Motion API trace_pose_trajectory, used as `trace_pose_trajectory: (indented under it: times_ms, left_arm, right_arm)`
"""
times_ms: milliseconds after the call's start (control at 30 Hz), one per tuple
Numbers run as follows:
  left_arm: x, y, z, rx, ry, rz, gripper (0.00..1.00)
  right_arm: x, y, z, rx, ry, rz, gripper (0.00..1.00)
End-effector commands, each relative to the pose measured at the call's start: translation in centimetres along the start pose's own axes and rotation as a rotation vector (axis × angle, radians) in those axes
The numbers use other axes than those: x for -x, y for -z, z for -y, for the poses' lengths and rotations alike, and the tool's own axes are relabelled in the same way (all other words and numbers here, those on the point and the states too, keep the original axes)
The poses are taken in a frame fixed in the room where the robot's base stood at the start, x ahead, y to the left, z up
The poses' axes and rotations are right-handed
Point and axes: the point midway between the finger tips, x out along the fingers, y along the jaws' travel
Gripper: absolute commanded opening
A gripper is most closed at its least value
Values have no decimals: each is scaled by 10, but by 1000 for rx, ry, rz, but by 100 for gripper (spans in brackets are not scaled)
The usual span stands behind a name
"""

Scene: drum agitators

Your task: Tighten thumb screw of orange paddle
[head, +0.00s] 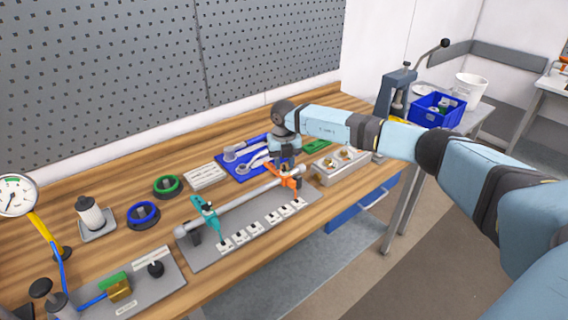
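The orange paddle (293,183) sits near the right end of a grey shaft (240,202) held over a grey base plate (205,258). A teal paddle (207,218) sits near the shaft's left end. My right arm reaches in from the right. My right gripper (286,163) points down just above the top of the orange paddle. Its fingers are small and dark here, so I cannot tell whether they are open, shut or touching the paddle. The thumb screw is too small to make out and may be hidden by the gripper. My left gripper is not in view.
Behind lies a blue tray (228,166) with wrenches. Right of the shaft stands a metal fixture (345,165). Several white labelled blocks line the plate's front.

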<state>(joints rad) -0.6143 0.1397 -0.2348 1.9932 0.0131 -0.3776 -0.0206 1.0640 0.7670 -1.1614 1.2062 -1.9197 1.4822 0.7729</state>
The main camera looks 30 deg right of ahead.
Motion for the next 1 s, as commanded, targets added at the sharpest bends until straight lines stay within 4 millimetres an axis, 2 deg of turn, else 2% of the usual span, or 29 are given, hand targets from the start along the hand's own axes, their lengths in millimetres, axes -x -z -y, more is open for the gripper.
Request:
trace_pose_trajectory:
  times_ms: [167,400,533,733,1000]
  left_arm:
    - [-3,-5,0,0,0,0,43]
    - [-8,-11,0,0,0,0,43]
    - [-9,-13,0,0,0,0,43]
    - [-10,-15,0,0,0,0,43]
    - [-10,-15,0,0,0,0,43]
  right_arm:
    - [32,-1,0,-1,-3,5,32]
    - [87,-1,0,0,-3,6,32]
    - [111,0,0,0,-2,5,32]
    - [130,0,0,-1,-1,4,32]
    - [133,0,0,-1,-1,3,32]
